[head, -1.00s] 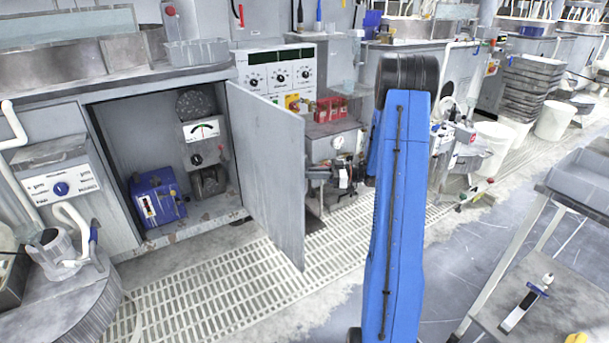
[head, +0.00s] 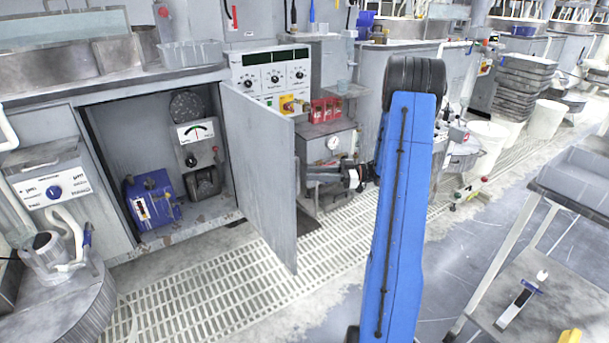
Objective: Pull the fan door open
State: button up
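The fan door (head: 262,178) is a plain grey panel hinged on the right side of a cabinet opening. It stands swung well out from the cabinet, with its free edge toward me. The cabinet interior (head: 110,135) is exposed, showing a dark round fan-like part (head: 187,105), a dial gauge (head: 196,132) and a blue box (head: 153,200). My gripper (head: 318,174) is dark and small, just right of the door's free edge in the picture. I cannot tell whether it touches the door, and its finger opening is too small to judge. My blue arm link hides part of the scene behind it.
A control panel (head: 272,78) and a grey unit with a gauge (head: 328,150) stand behind the door. A trolley (head: 520,290) is at the lower right, and white buckets (head: 549,120) are farther back. Grated floor (head: 220,295) lies clear in front of the cabinet.

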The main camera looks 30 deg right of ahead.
jog(key=v, duration=1.2)
jog(key=shift+f, duration=0.1)
